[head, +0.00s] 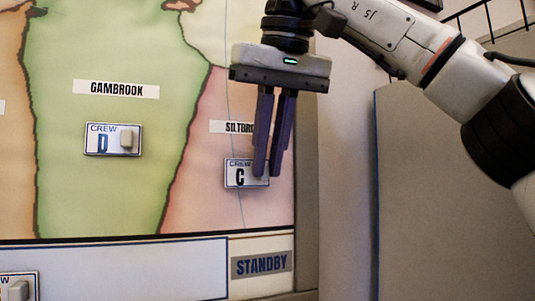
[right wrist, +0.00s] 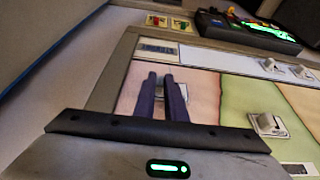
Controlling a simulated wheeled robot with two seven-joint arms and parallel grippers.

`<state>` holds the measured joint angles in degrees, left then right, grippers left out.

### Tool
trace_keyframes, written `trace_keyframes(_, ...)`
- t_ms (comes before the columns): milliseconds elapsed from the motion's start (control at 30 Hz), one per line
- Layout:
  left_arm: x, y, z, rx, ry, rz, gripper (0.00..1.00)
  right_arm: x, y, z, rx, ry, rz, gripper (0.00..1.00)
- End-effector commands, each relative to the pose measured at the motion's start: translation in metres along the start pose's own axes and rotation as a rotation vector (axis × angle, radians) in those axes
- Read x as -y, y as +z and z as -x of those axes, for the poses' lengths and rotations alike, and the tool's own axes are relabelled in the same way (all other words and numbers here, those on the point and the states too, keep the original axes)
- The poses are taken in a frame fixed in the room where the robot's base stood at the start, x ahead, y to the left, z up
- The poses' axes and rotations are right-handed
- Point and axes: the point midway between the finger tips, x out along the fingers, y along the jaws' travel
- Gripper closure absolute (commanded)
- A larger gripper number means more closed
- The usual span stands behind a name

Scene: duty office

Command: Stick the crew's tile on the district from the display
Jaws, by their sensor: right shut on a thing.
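The crew C tile (head: 236,173) is a small white plate on the pink district, just below its partly covered label starting "SILTBRO" (head: 229,127). My right gripper (head: 266,173) comes down from above, its two dark fingers close together at the tile's right half, shut on its knob, which they hide. The tile looks flat against or very near the map; I cannot tell if it touches. The crew D tile (head: 112,139) sits on the green Gambrook district (head: 115,60); it also shows in the right wrist view (right wrist: 267,124). My left gripper is out of view.
The STANDBY strip (head: 262,265) runs below the map, with another crew tile (head: 18,286) at its left. In the right wrist view, a console with a lit green screen (right wrist: 262,33) and red and green items (right wrist: 167,22) lie beyond. A grey panel (head: 450,190) stands at right.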

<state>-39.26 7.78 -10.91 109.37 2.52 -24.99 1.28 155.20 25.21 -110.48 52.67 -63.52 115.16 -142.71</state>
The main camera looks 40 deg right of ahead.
Motion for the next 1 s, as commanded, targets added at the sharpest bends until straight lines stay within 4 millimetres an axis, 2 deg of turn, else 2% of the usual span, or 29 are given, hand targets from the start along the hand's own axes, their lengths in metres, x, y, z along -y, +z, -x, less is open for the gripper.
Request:
trace_keyframes(933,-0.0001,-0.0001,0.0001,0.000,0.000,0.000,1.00,0.0004,-0.0053,-0.0022,0.001,0.000,0.001,1.00)
trace_keyframes(967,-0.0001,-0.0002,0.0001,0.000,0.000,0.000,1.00,0.0004,-0.0053,-0.0021,0.001,0.000,0.001,0.88)
trace_keyframes(1000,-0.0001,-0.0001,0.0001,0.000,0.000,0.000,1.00,0.0004,-0.0052,-0.0021,0.001,0.000,0.001,0.81)
